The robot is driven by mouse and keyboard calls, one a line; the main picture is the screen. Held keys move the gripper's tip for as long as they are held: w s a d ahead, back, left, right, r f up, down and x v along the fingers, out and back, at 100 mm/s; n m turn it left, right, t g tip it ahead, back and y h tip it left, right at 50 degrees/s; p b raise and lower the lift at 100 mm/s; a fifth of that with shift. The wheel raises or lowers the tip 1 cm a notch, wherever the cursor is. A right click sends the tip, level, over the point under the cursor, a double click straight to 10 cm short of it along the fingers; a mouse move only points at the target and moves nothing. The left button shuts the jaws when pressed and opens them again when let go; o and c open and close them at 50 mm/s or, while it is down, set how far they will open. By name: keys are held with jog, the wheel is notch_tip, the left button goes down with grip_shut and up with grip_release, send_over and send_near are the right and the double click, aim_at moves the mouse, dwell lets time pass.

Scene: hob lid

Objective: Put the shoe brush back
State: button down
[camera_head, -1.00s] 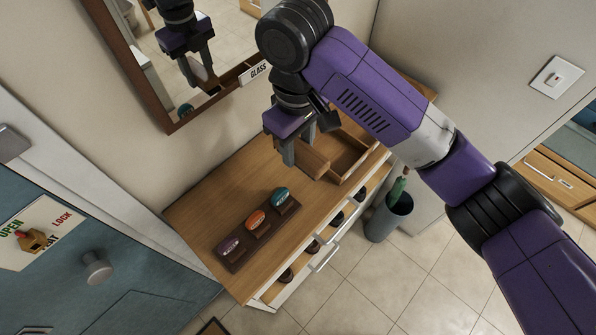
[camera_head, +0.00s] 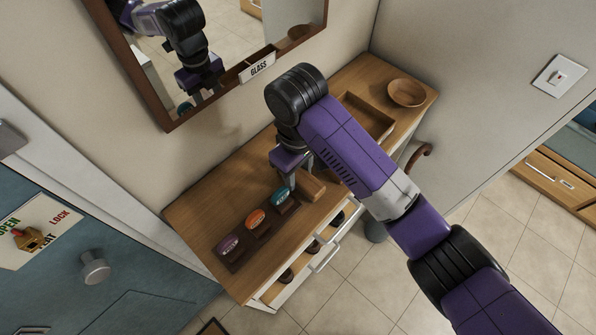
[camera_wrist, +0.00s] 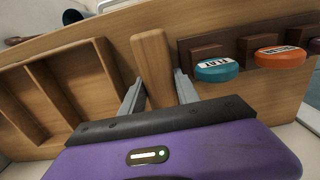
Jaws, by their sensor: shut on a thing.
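A plain wooden shoe brush (camera_head: 313,187) is held in my gripper (camera_head: 301,181), low over the wooden cabinet top (camera_head: 215,190), just right of the teal tin. In the wrist view the brush (camera_wrist: 152,62) stands between the two grey fingers of my gripper (camera_wrist: 157,88), which are shut on it. Its bristles are not visible. I cannot tell whether the brush touches the cabinet top. A wooden tray (camera_head: 385,137) lies behind and right of the brush. It shows divided, empty compartments at the left of the wrist view (camera_wrist: 45,68).
A dark rack (camera_head: 236,262) holds a purple tin (camera_head: 229,244), an orange tin (camera_head: 255,219) and a teal tin (camera_head: 280,195). A wooden bowl (camera_head: 407,92) stands at the far right. A mirror (camera_head: 235,60) labelled GLASS hangs behind. Drawers with white handles (camera_head: 324,259) are in front.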

aim_at(298, 173)
jog(key=shift+f, duration=0.1)
jog(key=c, duration=1.2)
grip_release()
jog(key=shift+o, duration=0.2)
notch_tip(298, 173, up, 12)
jog(key=shift+p, duration=0.4)
